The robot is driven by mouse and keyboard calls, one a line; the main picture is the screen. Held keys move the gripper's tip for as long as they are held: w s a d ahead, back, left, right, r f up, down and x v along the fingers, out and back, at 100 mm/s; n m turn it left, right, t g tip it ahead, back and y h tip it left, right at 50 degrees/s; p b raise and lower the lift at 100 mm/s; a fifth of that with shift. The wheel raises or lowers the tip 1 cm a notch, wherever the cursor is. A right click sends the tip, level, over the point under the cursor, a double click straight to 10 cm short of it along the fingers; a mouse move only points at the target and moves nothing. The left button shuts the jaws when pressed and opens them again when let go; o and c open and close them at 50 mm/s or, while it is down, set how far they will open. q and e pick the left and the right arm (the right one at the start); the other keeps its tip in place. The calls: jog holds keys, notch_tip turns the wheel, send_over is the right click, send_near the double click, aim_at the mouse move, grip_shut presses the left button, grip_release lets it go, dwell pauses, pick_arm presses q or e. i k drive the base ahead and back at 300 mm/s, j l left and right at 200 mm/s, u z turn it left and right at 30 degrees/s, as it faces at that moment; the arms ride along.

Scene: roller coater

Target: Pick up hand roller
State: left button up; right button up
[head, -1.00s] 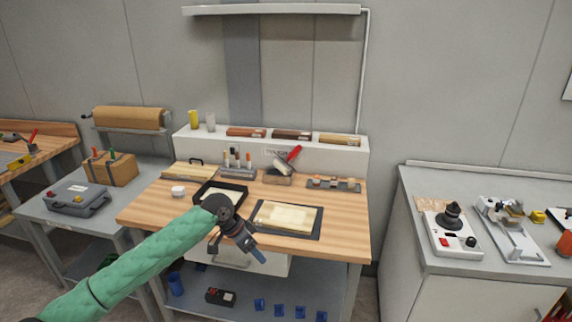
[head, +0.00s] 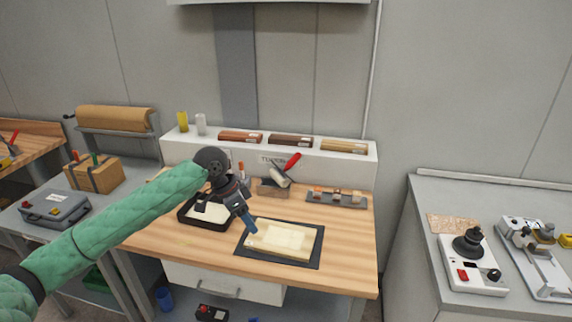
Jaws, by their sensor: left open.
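The hand roller (head: 284,171) has a red handle and a pale roller head. It rests tilted on a small holder block (head: 272,188) at the back of the wooden workbench (head: 345,268), with its handle pointing up and to the right. My left gripper (head: 246,217) is above the bench, to the left of and nearer than the roller, over the area between the black tray and the pale panel. It is open and points down, apart from the roller. My right gripper is not in view.
A black tray (head: 204,222) lies under my left arm. A pale panel on a dark mat (head: 314,262) lies in front of the roller. A rack of small pieces (head: 337,199) is to the right. A white shelf (head: 362,166) with several coloured blocks stands behind.

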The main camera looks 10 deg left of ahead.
aim_at(279, 174)
jog(key=i, duration=1.35)
